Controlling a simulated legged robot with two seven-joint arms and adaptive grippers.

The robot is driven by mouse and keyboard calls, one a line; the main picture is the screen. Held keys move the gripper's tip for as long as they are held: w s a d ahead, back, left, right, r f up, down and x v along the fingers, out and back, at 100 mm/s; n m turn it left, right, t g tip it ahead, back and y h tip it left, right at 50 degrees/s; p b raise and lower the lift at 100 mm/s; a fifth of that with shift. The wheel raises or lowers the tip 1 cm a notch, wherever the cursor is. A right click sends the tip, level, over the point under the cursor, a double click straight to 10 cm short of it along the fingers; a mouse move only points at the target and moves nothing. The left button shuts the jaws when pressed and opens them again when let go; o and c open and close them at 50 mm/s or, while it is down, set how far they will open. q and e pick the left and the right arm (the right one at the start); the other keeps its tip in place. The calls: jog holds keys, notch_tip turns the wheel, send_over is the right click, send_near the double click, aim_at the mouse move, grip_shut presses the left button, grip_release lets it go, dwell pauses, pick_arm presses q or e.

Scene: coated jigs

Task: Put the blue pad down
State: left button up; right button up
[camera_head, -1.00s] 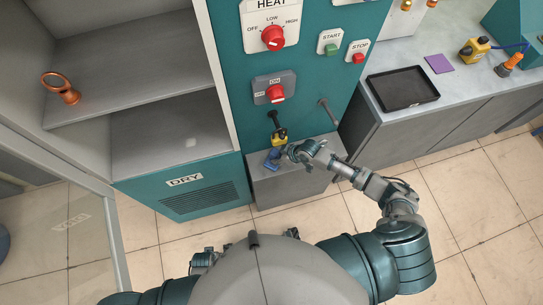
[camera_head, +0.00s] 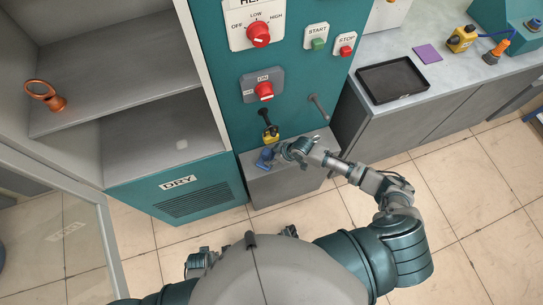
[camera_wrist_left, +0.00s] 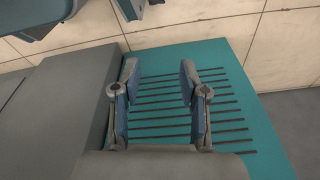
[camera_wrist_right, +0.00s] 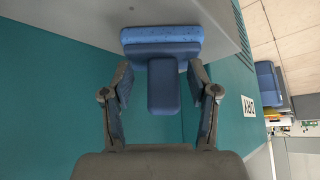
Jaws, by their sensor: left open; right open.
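The blue pad (camera_head: 264,160) is on the grey ledge (camera_head: 290,178) below the teal control panel. In the right wrist view its wide speckled base (camera_wrist_right: 160,36) is against the grey surface, and its blue grip block (camera_wrist_right: 163,88) points toward my gripper. My right gripper (camera_head: 280,153) is beside it. In its wrist view, the right gripper's open fingers (camera_wrist_right: 162,82) stand on either side of the grip block, with a gap showing at each side. My left gripper (camera_wrist_left: 157,82) is open and empty in its wrist view, in front of a teal panel with dark slats.
A yellow-and-black object (camera_head: 270,134) is just behind the pad, close to my right gripper. A metal peg (camera_head: 318,106) sticks out from the panel. A black tray (camera_head: 397,81) sits on the right counter. An orange ring (camera_head: 43,95) is on the left cabinet shelf.

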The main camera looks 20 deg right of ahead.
jog(key=p+v, duration=0.2)
jog(key=v, duration=1)
jog(key=a+f+m+t, duration=0.1)
jog(key=a+f, duration=0.2)
jog(key=a, duration=0.2)
jog(key=s+d+f+m+h, duration=0.2)
jog(key=s+f+m, duration=0.25)
jog(key=f, duration=0.75)
pick_arm(q)
jog(key=s+f, duration=0.4)
jog(key=f, duration=0.1)
jog(key=shift+s+a, duration=0.15)
jog(key=shift+a, duration=0.2)
pick_arm(e)
jog(key=s+d+f+m+g+h, duration=0.1)
jog(key=s+d+f+g, duration=0.1)
jog(key=s+f, duration=0.7)
jog(key=s+d+f+g+h, duration=0.1)
jog(key=s+d+f+g, duration=0.1)
jog(key=s+f, duration=0.7)
jog(key=s, duration=0.5)
jog(key=shift+s+d+m+h, duration=0.3)
jog(key=shift+s+d+m, duration=0.05)
pick_arm(q)
jog(key=shift+f, duration=0.1)
pick_arm(e)
jog(key=shift+a, duration=0.1)
